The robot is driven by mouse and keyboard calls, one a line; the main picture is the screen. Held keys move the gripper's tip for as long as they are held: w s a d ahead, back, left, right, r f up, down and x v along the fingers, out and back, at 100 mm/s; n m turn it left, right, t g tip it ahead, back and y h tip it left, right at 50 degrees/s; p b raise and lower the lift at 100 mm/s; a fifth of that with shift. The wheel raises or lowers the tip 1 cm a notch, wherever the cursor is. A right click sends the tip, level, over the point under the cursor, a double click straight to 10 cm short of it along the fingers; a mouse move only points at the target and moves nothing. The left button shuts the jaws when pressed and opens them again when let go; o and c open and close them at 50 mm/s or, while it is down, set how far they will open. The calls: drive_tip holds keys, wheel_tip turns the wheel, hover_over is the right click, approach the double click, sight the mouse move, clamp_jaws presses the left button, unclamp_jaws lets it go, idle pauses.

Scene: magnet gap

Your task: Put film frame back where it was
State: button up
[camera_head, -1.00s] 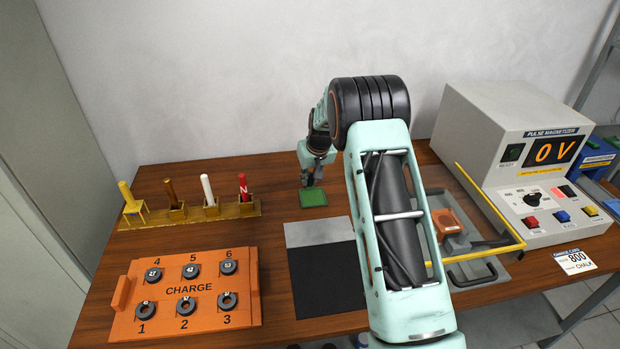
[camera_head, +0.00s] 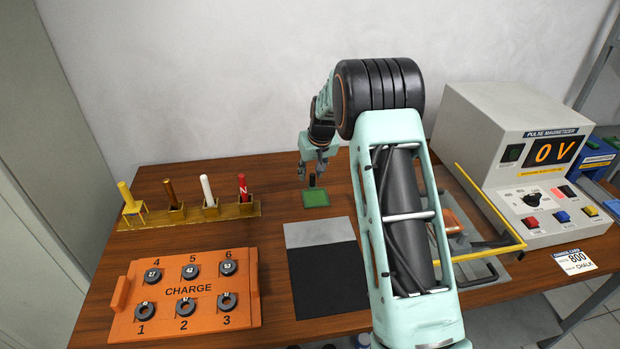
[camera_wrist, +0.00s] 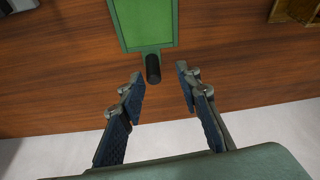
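The film frame is a flat green square (camera_head: 316,198) with a short black handle at its far edge, lying on the wooden table. In the wrist view its green panel (camera_wrist: 147,22) is at the top centre, and the handle points toward my gripper. My gripper (camera_wrist: 160,84) is open and empty, its two blue-padded fingers apart on either side of the line of the handle. The handle tip lies just beyond the fingertips, apart from them. In the head view my gripper (camera_head: 312,174) is just behind the frame, by the handle.
A grey and black mat (camera_head: 325,262) lies in front of the frame. A yellow rack (camera_head: 240,210) with several sticks is at left, with an orange CHARGE board (camera_head: 185,312) nearer. The pulse magnetizer (camera_head: 515,150) and yellow guard rail (camera_head: 490,205) are at right.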

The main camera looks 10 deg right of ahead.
drive_tip(key=v, duration=0.8)
drive_tip(key=shift+d, duration=0.1)
